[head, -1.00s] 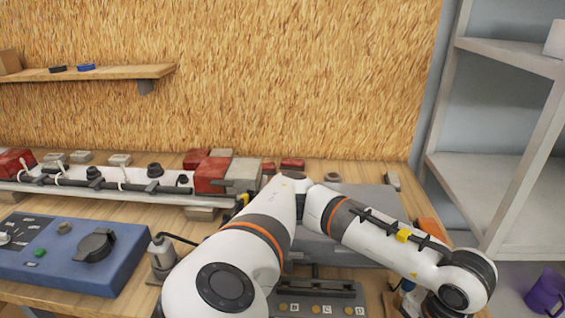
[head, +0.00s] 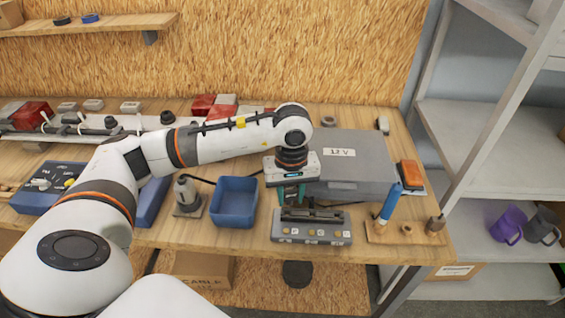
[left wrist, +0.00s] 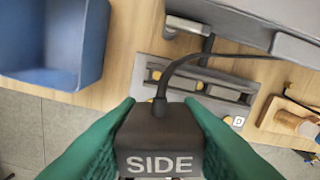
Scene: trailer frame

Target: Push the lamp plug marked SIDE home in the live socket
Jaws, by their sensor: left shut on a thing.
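My left gripper (head: 291,196), with green fingers, points down over the back left part of a grey lettered socket block (head: 312,233). It is shut on the black lamp plug marked SIDE (left wrist: 160,140), which lies between both fingers in the left wrist view. The plug's cord runs from its far end toward the upper right. The block also shows behind the plug in the left wrist view (left wrist: 190,82), with a D label at its right end. The plug's pins are hidden, and I cannot tell whether it touches a socket. My right gripper is out of view.
A blue open bin (head: 236,203) stands left of the block. A grey 12 V case (head: 355,165) lies behind it. A wooden stand (head: 407,232) with a blue upright tool is at the right. A small silver device (head: 187,196) stands left of the bin.

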